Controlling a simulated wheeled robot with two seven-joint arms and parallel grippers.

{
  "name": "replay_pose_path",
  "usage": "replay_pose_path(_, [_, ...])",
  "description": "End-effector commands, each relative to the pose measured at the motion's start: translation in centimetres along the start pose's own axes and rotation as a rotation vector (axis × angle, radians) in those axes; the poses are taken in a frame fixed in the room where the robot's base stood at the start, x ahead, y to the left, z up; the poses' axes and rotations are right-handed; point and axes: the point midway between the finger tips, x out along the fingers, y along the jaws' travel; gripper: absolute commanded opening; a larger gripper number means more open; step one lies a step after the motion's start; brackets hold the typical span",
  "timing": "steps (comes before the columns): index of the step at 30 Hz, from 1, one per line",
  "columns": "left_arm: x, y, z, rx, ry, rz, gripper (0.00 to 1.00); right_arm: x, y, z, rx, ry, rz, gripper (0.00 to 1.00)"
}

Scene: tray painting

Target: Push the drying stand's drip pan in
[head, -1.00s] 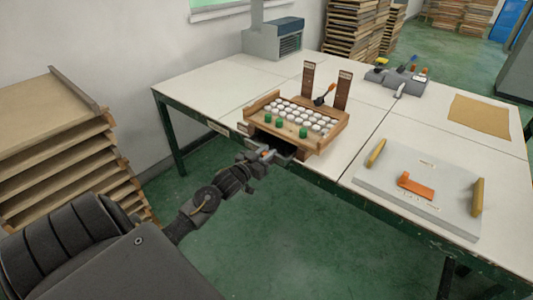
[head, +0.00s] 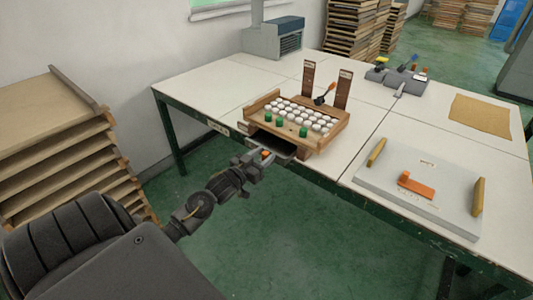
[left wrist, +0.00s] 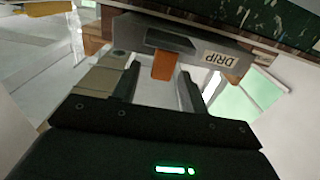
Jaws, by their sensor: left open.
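The wooden drying stand (head: 331,138) sits at the table's near edge and holds rows of white pots and several green ones. Its grey drip pan (head: 273,145) sticks out from under the stand's front-left side, over the table edge. In the left wrist view, the pan's front (left wrist: 200,56) carries a DRIP label (left wrist: 220,58) and an orange tab (left wrist: 164,65). My left gripper (head: 263,157) is open at the pan's front. In the left wrist view, its fingers (left wrist: 159,82) are spread to either side of the tab, with gaps showing. My right gripper is out of view.
A grey board (head: 415,196) with an orange piece and yellow handles lies at the right of the table. Two dark upright posts (head: 308,78) rise behind the pots. A wooden shelf rack (head: 60,150) stands at the left. Green floor is open below.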

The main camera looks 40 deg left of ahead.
Motion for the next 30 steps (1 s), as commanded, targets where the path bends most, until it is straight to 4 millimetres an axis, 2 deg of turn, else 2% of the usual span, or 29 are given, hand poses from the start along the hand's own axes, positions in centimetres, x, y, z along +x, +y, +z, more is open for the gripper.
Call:
replay_pose_path(1, [-1.2, 0.0, 0.2, 0.001, -0.003, 0.000, 0.44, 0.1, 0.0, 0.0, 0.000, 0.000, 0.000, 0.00])
replay_pose_path(6, [-4.6, 0.0, 0.2, -0.001, -0.003, 0.001, 0.44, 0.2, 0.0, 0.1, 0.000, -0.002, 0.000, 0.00])
replay_pose_path(12, [-7.4, 0.1, 0.1, -0.001, -0.002, 0.001, 0.44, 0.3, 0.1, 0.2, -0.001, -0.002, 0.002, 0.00])
replay_pose_path(17, [-8.3, 0.1, 0.1, -0.001, -0.001, 0.001, 0.44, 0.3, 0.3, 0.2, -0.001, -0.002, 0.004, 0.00])
replay_pose_path(26, [-8.3, 0.0, 0.1, -0.001, -0.002, 0.000, 0.44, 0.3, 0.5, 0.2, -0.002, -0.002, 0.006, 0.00])
replay_pose_path(28, [-8.3, -0.1, 1.2, -0.003, -0.022, -0.007, 0.44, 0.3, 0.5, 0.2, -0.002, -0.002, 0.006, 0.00])
replay_pose_path(29, [-8.3, -0.2, 2.2, -0.003, -0.040, -0.013, 0.44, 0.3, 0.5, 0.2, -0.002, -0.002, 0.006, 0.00])
replay_pose_path(30, [-8.4, -0.5, 4.0, -0.003, -0.075, -0.025, 0.44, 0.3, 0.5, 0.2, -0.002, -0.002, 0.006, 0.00])
